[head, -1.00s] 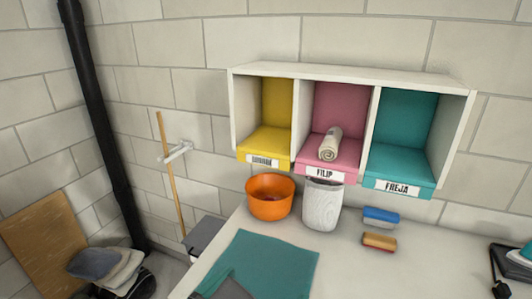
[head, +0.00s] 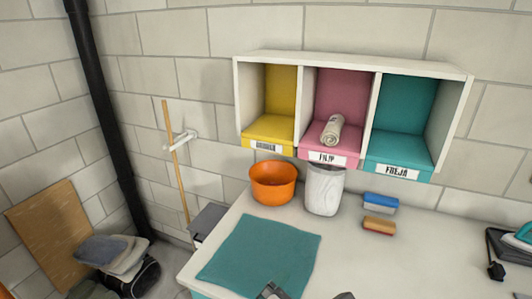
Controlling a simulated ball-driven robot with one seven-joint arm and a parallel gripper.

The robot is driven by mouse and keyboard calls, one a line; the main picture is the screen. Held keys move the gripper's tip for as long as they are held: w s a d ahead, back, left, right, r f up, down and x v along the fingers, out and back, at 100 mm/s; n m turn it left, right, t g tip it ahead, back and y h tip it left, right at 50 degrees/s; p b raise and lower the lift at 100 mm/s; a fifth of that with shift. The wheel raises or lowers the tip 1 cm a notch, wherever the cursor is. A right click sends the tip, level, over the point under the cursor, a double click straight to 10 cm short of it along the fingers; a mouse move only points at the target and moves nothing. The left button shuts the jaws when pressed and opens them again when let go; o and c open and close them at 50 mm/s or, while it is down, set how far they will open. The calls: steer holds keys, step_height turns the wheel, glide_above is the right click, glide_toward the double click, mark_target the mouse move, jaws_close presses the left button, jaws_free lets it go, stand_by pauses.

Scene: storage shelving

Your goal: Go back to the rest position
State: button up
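My gripper (head: 308,294) shows only at the bottom edge of the head view, as two grey tips set well apart over the front of the table. It looks open, with nothing visible between the tips; the rest of it is out of frame. A rolled pale towel (head: 332,131) lies in the pink middle compartment labelled FILIP, well away from my gripper. The wall shelf (head: 352,62) has a yellow compartment (head: 270,130) on the left and a teal one labelled FREJA (head: 400,150) on the right; both look empty.
On the white table (head: 420,260) are a teal cloth (head: 262,255), an orange bowl (head: 272,184), a white bin (head: 323,192), two brushes (head: 380,212) and an iron (head: 522,234) at the right edge. A pole and black pipe (head: 103,110) stand left. The table's front right is clear.

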steer(key=s+d+f+m+g+y+b, duration=0.1)
steer(key=s+d+f+m+g, duration=0.1)
steer(key=d+f+m, duration=0.5)
steer(key=s+d+f+m+g+b, duration=0.1)
steer(key=s+d+f+m+g, duration=0.2)
steer(key=d+f, duration=0.5)
steer(key=s+d+f+m+g+y, duration=0.1)
steer(key=s+d+f+m+g, duration=0.1)
steer(key=s+f+m, duration=0.5)
steer(key=s+d+f+m+g+y+b, duration=0.1)
steer(key=s+d+f+m+y, duration=0.1)
steer(key=s+d+f+m, duration=0.2)
steer(key=s+f+m, duration=0.3)
steer(key=m, duration=0.2)
steer(key=shift+d+f+g+y, duration=0.25)
steer(key=shift+f+g+y, duration=0.05)
steer(key=shift+f+g, duration=0.1)
